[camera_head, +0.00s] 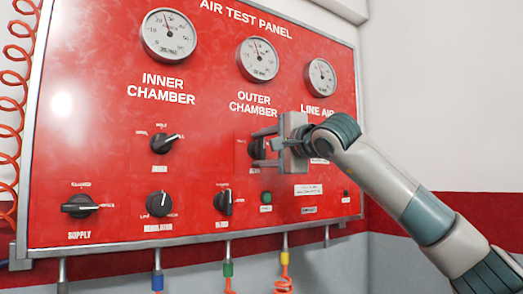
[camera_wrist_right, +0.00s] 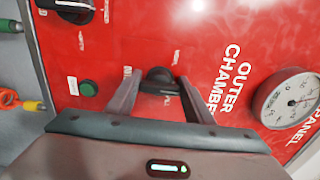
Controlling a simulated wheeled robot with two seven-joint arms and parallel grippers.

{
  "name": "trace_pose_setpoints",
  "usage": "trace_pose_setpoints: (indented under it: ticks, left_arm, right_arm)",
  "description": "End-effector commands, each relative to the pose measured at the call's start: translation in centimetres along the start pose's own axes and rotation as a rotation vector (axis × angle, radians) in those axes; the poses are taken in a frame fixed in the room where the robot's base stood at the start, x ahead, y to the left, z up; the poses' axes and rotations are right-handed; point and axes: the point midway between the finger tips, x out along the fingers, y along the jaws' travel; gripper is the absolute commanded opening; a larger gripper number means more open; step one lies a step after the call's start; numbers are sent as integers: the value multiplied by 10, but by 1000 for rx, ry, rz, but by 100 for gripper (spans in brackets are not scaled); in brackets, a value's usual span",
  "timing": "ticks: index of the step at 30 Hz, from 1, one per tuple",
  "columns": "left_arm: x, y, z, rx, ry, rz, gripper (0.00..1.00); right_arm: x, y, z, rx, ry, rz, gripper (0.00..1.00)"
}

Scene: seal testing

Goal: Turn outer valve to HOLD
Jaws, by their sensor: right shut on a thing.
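The outer valve is a black knob (camera_head: 256,149) on the red air test panel, below the OUTER CHAMBER label. My right gripper (camera_head: 262,150) reaches in from the right and is shut on this knob. In the right wrist view the knob (camera_wrist_right: 160,77) sits between the two fingers of my right gripper (camera_wrist_right: 159,88). The small position labels around the knob are too blurred or covered to read. My left gripper is in neither view.
The inner chamber knob (camera_head: 164,143) is to the left. The supply knob (camera_head: 80,206), regulator knob (camera_head: 158,204) and another black knob (camera_head: 224,203) lie below. A green button (camera_head: 267,198) is under my gripper. Gauges (camera_head: 257,60) line the top. Hoses hang below the panel.

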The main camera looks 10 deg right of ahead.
Motion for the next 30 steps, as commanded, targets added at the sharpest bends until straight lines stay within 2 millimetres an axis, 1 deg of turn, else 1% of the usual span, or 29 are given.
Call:
trace_pose_setpoints:
  ticks: [2,3,5,6,15,20,23,26,30]
  left_arm:
    - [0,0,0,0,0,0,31]
    - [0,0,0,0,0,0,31]
    - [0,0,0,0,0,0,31]
    - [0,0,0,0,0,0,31]
    - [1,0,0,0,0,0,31]
    - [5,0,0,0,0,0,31]
    - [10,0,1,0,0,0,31]
    - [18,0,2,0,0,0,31]
    - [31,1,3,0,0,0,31]
  right_arm:
    - [1,2,1,0,-1,4,24]
    - [1,2,1,1,-1,4,49]
    - [1,2,1,1,-1,4,64]
    - [1,2,1,1,-1,3,66]
    - [0,1,0,1,0,2,66]
    - [-6,2,0,2,0,1,66]
    - [-15,3,0,2,-1,0,66]
    - [-29,4,-1,1,1,0,66]
    - [-54,4,0,1,0,-2,66]
